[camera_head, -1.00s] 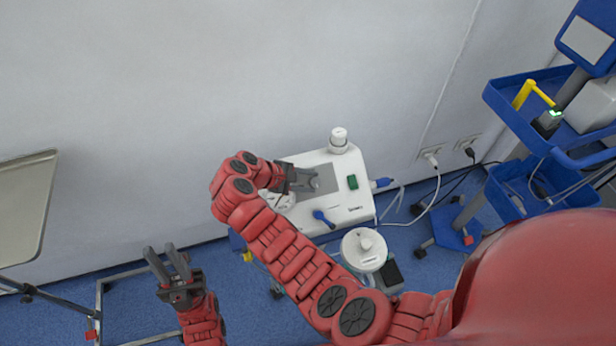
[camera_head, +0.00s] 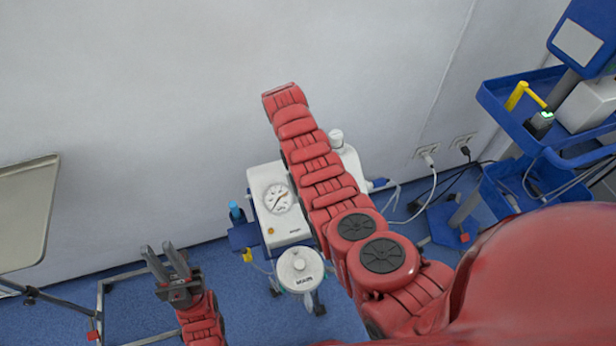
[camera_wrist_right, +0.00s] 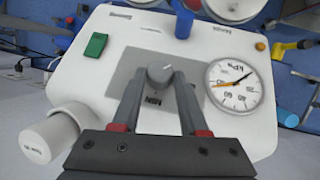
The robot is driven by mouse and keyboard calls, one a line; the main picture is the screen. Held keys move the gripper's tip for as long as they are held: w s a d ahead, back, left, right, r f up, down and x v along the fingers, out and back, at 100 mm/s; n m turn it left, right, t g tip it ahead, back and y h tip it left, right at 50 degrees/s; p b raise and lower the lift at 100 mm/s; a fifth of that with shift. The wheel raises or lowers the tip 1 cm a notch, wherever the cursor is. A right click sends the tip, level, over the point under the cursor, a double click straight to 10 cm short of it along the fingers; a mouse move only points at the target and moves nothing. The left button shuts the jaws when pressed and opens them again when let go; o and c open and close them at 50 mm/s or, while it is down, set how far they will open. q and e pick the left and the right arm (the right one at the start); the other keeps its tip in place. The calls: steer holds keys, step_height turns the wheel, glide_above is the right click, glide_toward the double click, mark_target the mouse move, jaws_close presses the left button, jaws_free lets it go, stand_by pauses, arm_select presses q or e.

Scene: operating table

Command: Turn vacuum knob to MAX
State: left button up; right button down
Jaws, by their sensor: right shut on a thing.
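The white vacuum unit (camera_head: 290,228) stands by the wall in the head view, partly covered by my right arm. In the right wrist view the grey vacuum knob (camera_wrist_right: 160,72) sits on the unit's dark grey panel. My right gripper (camera_wrist_right: 163,78) is shut on the knob, one finger at each side. Inverted "MIN" lettering shows between the fingers. The round pressure gauge (camera_wrist_right: 233,86) is beside the panel and also shows in the head view (camera_head: 278,198). The knob and right gripper are hidden in the head view. My left gripper (camera_head: 163,255) is open and empty, far from the unit.
A blue cart (camera_head: 530,110) stands at right, and a metal tray (camera_head: 25,210) at left.

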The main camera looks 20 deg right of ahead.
steer(key=shift+s+d+f+m+y, duration=0.1)
steer(key=shift+d+m+y, duration=0.1)
steer(key=shift+m+y, duration=0.35)
steer(key=shift+s+d+m+y, duration=0.1)
steer(key=shift+d+m+y, duration=0.1)
steer(key=shift+m+y, duration=0.35)
steer(key=shift+d+m+y, duration=0.15)
steer(key=shift+m+y, duration=0.35)
steer(key=shift+y, duration=0.3)
steer(key=m+y+p, duration=0.2)
steer(key=shift+s+d+m+y, duration=0.1)
steer(key=shift+d+m+y, duration=0.2)
steer(key=shift+y, duration=0.1)
steer(key=shift+f+p, duration=0.1)
steer(key=shift+p, duration=0.35)
steer(key=shift+f+m+y, duration=0.1)
steer(key=shift+m+y, duration=0.3)
steer(key=shift+y, duration=0.1)
steer(key=c, duration=0.8)
jaws_free()
steer(key=o, duration=0.4)
steer(key=shift+t, duration=0.3)
steer(key=shift+c, duration=0.2)
